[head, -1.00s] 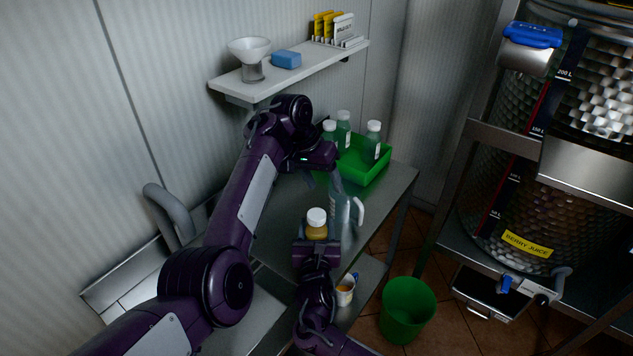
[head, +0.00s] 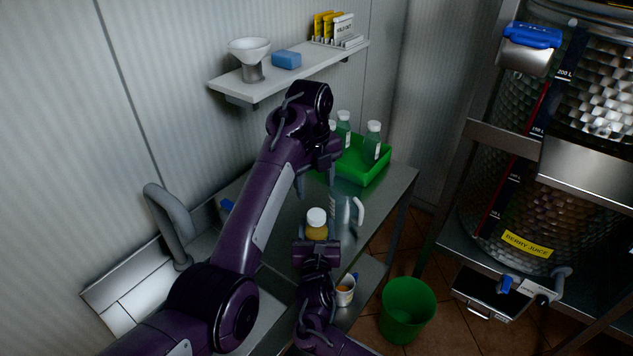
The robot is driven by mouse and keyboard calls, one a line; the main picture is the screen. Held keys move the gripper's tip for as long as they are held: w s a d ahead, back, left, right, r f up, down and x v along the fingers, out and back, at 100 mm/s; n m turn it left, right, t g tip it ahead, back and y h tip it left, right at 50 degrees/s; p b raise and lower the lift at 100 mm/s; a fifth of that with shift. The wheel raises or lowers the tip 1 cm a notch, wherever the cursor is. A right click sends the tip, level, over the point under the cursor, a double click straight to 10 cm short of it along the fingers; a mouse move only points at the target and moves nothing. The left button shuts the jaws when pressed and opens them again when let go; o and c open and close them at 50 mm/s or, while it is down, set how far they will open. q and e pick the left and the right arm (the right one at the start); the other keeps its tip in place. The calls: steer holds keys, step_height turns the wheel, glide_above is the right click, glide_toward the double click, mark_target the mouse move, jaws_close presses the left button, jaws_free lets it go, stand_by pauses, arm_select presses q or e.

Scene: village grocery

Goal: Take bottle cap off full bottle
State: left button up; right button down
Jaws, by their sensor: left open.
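The full bottle (head: 317,232) holds amber liquid and stands upright at the middle of the head view. Its white bottle cap (head: 317,215) is on top. My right gripper (head: 317,241) comes up from below and is around the bottle's lower part, which it hides; its jaws look closed on the bottle. My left gripper (head: 316,190) is open and empty, with its fingers pointing down, above and behind the cap and apart from it.
A clear jug with a white handle (head: 358,211) stands just right of the bottle. A green crate (head: 368,176) with several clear bottles is at the back of the steel table.

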mark_target(317, 213)
arm_select(q)
steer(key=m, duration=0.1)
steer(key=s+m, duration=0.1)
steer(key=m, duration=0.2)
steer(key=shift+s+d+r+y, duration=0.15)
steer(key=shift+r+y, duration=0.15)
steer(key=shift+r, duration=0.05)
steer(key=shift+m, duration=0.3)
steer(key=shift+f, duration=4)
steer(key=shift+c, duration=0.4)
steer(key=c, duration=0.9)
steer(key=n, duration=0.6)
steer(key=shift+r+n, duration=0.1)
steer(key=shift+n, duration=0.3)
steer(key=shift+c, duration=0.2)
steer(key=n, duration=0.4)
steer(key=shift+n, duration=0.4)
steer(key=n, duration=1.2)
